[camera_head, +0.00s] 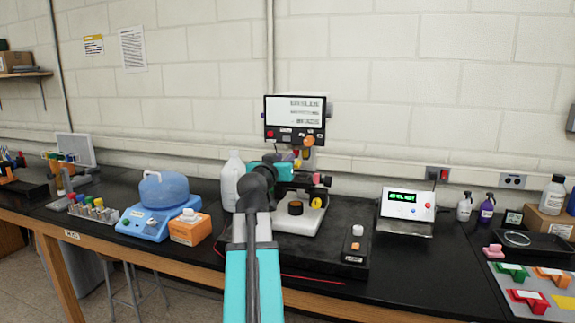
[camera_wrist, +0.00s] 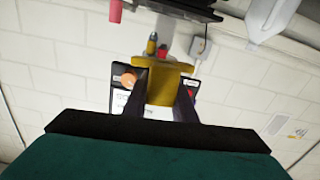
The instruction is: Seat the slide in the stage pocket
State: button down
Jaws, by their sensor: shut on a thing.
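My gripper (camera_wrist: 160,100) is shut on a yellow T-shaped piece in the wrist view, which I take to be the slide (camera_wrist: 164,72). Its wide bar shows past the two dark fingertips. The microscope (camera_head: 318,203) stands on a dark slab in the head view, with its dark stage (camera_head: 304,182) partly behind my arm. My gripper is in front of the microscope there, mostly hidden by my own arm. A dark plate, seemingly the stage, is at the top of the wrist view (camera_wrist: 183,9), apart from the slide in the picture. The pocket cannot be made out.
A monitor (camera_head: 294,112) rises behind the microscope. A white bottle (camera_head: 232,180) stands close on the left, beside an orange-and-white box (camera_head: 190,229) and a blue bath (camera_head: 160,205). A display unit (camera_head: 407,208) is on the right. The bench between is partly clear.

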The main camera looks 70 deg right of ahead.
jog(key=shift+a+r, duration=0.4)
jog(key=shift+a, duration=0.35)
jog(key=shift+m+y, duration=0.5)
jog(key=shift+y, duration=0.1)
jog(key=r, duration=0.4)
jog(key=d+r, duration=0.1)
jog(key=r, duration=0.1)
jog(key=shift+w+p, duration=0.1)
jog(key=shift+p, duration=0.2)
jog(key=shift+r, duration=0.5)
jog(key=shift+f, duration=0.1)
notch_tip(320, 180, down, 14)
jog(key=p, duration=0.2)
jog(key=d+p, duration=0.3)
jog(key=d, duration=0.6)
jog(key=shift+w+r, duration=0.2)
jog(key=shift+w, duration=0.1)
jog(key=shift+d, duration=0.1)
